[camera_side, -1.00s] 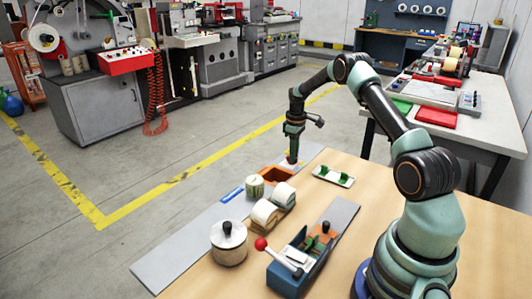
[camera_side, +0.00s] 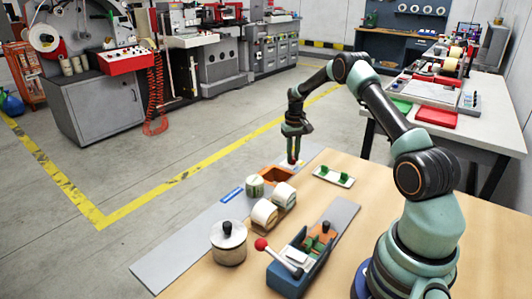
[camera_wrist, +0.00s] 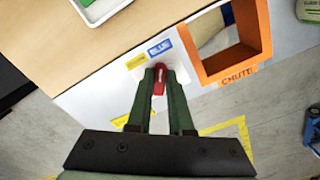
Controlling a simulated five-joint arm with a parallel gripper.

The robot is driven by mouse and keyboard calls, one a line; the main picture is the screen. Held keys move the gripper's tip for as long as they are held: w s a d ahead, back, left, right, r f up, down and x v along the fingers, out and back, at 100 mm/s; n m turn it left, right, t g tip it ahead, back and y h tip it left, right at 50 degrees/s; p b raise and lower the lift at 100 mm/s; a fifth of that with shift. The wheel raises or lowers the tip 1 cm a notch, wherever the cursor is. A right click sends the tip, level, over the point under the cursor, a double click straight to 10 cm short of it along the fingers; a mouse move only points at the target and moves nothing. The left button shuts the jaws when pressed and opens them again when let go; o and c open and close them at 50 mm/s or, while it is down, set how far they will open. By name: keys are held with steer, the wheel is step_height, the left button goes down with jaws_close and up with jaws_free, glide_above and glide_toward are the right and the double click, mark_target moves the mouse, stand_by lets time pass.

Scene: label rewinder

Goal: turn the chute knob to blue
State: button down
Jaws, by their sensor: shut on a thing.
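The red chute knob (camera_wrist: 159,82) shows in the wrist view on a white plate beside the orange chute. Its visible end points up the picture, near the blue label "BLUE" (camera_wrist: 160,48). A yellow label (camera_wrist: 136,62) sits just left of the blue one. My gripper (camera_wrist: 158,76) is shut on the knob, with a green finger on each side of it. In the side view my gripper (camera_side: 293,160) reaches down at the table's far edge, beside the orange chute (camera_side: 276,175). The knob cannot be made out clearly there. The chute frame (camera_wrist: 207,73) bears the word "CHUTE".
A lidded pot (camera_side: 229,247) and a blue fixture with a red-balled lever (camera_side: 287,283) are nearer. A white tray with green pieces (camera_side: 334,177) lies right of my gripper.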

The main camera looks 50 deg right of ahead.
mark_target(293, 158)
stand_by(0.3)
steer(key=c, duration=0.8)
jaws_free()
steer(key=shift+r, duration=0.1)
step_height(293, 158, up, 12)
